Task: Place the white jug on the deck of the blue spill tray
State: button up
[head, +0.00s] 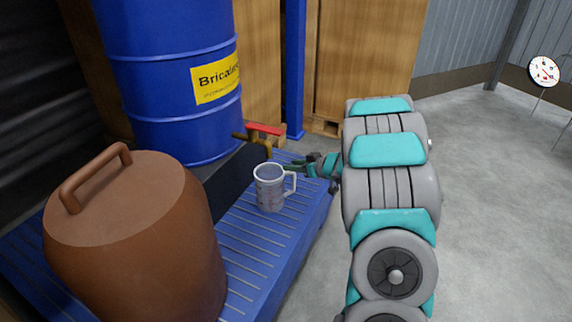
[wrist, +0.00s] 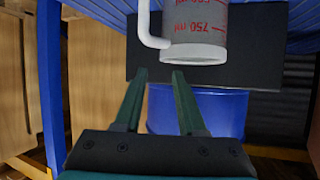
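The white jug (head: 270,190), translucent with red volume marks, stands upright and appears to rest on the ribbed deck of the blue spill tray (head: 246,252). Its handle points right, towards my gripper (head: 292,168). In the wrist view the jug (wrist: 196,30) shows upside down at the top, rim downward, its base out of frame. My gripper's two green fingers (wrist: 159,74) are apart with nothing between them. The tips lie just short of the handle and rim in that picture. The jug's handle partly hides the fingertips in the head view.
A large brown lidded vessel (head: 135,240) stands at the front left. A blue drum (head: 170,80) with a yellow label and a brass tap (head: 255,142) rises behind the tray. A blue post (head: 295,70) stands at the back. Grey floor (head: 490,200) is open at right.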

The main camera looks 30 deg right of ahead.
jog(key=s+d+r+m+h, duration=0.2)
jog(key=s+d+r+h, duration=0.4)
jog(key=r, duration=0.4)
jog(key=s+a+r+m+g+h, duration=0.2)
jog(key=s+r+g+h, duration=0.15)
jog(key=s, duration=0.35)
jog(key=s+a+f+g+y, duration=0.1)
jog(key=s+a+g, duration=0.4)
jog(key=s+a, duration=0.8)
jog(key=s+a+f+g+y, duration=0.2)
jog(key=s+a+g+y, duration=0.2)
jog(key=s+a, duration=0.9)
jog(key=s+g, duration=0.1)
jog(key=s, duration=0.7)
jog(key=shift+s+a+f+n, duration=0.15)
jog(key=shift+a+f+n, duration=0.05)
jog(key=shift+f+n, duration=0.1)
jog(key=shift+p, duration=0.3)
